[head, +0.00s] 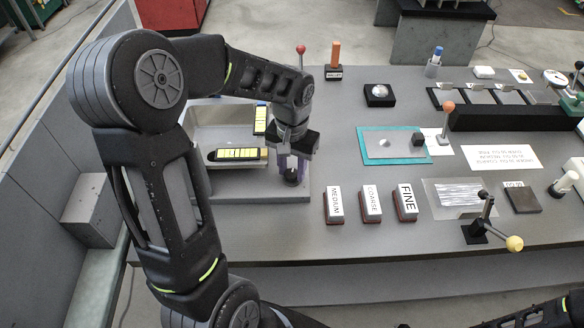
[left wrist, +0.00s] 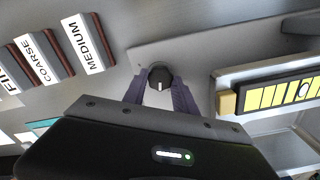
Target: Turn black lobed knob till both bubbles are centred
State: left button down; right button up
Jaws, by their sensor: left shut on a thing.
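The black lobed knob (left wrist: 160,76) has a white mark on it and stands at the front right corner of a grey tilting stand (head: 262,193). It also shows in the head view (head: 292,177). My left gripper (head: 292,168) points down over it, its purple fingers on either side, shut on the knob. One yellow spirit level (head: 238,154) lies crosswise on the stand; a second level (head: 261,118) points away behind it. In the left wrist view, a pale round bubble shows in the crosswise level (left wrist: 280,97), whose far end is cut off. The other bubble cannot be made out.
Blocks marked MEDIUM (head: 335,204), COARSE (head: 371,203) and FINE (head: 405,202) stand right of the stand. Farther right are a teal-edged plate (head: 372,157) and a crank with a yellow ball (head: 514,243). Bare grey bench lies in front of the blocks.

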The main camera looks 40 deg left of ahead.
aim_at(292, 173)
pick_arm(q)
jog(key=m, duration=1)
jog(key=shift+w+r+m, duration=0.1)
jog(key=shift+m, duration=0.2)
dwell(0.4)
jog(key=c, duration=1)
grip_release()
jog(key=shift+b, duration=0.3)
notch_tip(292, 173, up, 8)
jog(key=shift+f+b, duration=0.15)
jog(key=shift+b, duration=0.3)
